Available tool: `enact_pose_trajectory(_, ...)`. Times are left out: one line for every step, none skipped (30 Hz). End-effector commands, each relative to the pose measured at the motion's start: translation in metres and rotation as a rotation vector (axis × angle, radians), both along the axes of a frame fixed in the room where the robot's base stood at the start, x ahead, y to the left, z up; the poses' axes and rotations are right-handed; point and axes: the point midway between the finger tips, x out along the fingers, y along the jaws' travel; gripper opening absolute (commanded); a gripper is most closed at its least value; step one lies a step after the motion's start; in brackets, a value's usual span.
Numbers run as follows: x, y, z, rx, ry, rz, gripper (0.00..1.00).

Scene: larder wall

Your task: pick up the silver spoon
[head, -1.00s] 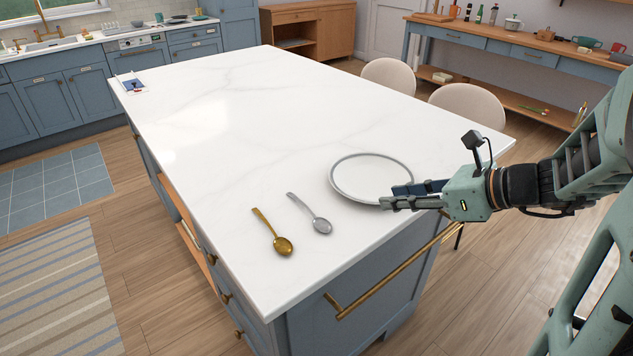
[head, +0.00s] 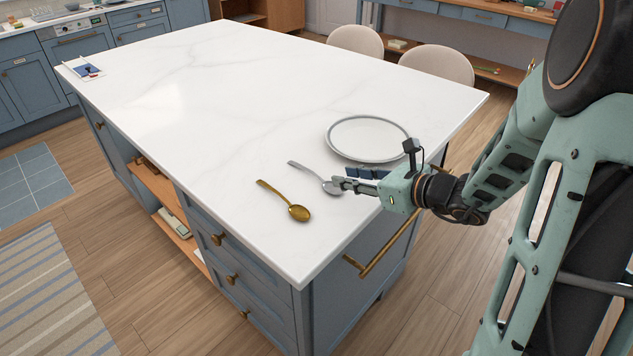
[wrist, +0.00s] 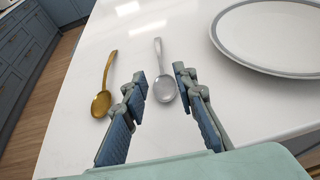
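The silver spoon (head: 316,176) lies flat on the white island top, its handle pointing to the far left and its bowl toward my gripper. In the wrist view the silver spoon (wrist: 164,86) shows between my open fingers, its bowl level with the fingertips and its handle reaching beyond them. My gripper (head: 352,179) is open and low over the countertop at the bowl end. In the wrist view my gripper (wrist: 160,85) has nothing clamped; a clear gap shows on both sides of the bowl. In the head view a finger partly covers the bowl.
A gold spoon (head: 287,202) lies left of the silver one, just outside my left finger in the wrist view (wrist: 104,90). A grey-rimmed white plate (head: 368,138) sits close on the right.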

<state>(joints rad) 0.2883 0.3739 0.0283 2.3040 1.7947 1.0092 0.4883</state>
Motion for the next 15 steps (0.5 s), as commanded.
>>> enact_pose_trajectory(0.003, 0.003, -0.003, 0.002, 0.001, -0.001, 0.26)
enact_pose_trajectory(0.005, 0.006, -0.005, 0.002, 0.001, -0.001, 0.26)
enact_pose_trajectory(0.008, 0.011, -0.007, 0.002, 0.001, 0.001, 0.26)
enact_pose_trajectory(0.011, 0.014, -0.009, 0.002, 0.001, 0.001, 0.26)
enact_pose_trajectory(0.014, 0.018, -0.011, 0.003, 0.002, 0.002, 0.26)
enact_pose_trajectory(0.018, 0.023, -0.014, 0.002, 0.001, 0.002, 0.26)
enact_pose_trajectory(0.021, 0.026, -0.015, 0.002, 0.001, 0.001, 0.26)
enact_pose_trajectory(0.024, 0.029, -0.017, 0.001, 0.002, 0.002, 0.26)
enact_pose_trajectory(0.027, 0.032, -0.019, 0.002, 0.001, 0.001, 0.26)
enact_pose_trajectory(0.029, 0.034, -0.02, 0.003, 0.0, 0.0, 0.26)
enact_pose_trajectory(0.031, 0.036, -0.021, 0.002, 0.0, 0.001, 0.26)
enact_pose_trajectory(0.032, 0.038, -0.022, 0.002, 0.0, 0.001, 0.26)
enact_pose_trajectory(0.033, 0.039, -0.023, 0.001, 0.001, 0.0, 0.26)
enact_pose_trajectory(0.034, 0.04, -0.023, 0.001, 0.001, -0.001, 0.26)
enact_pose_trajectory(0.036, 0.043, -0.025, 0.001, 0.002, 0.0, 0.26)
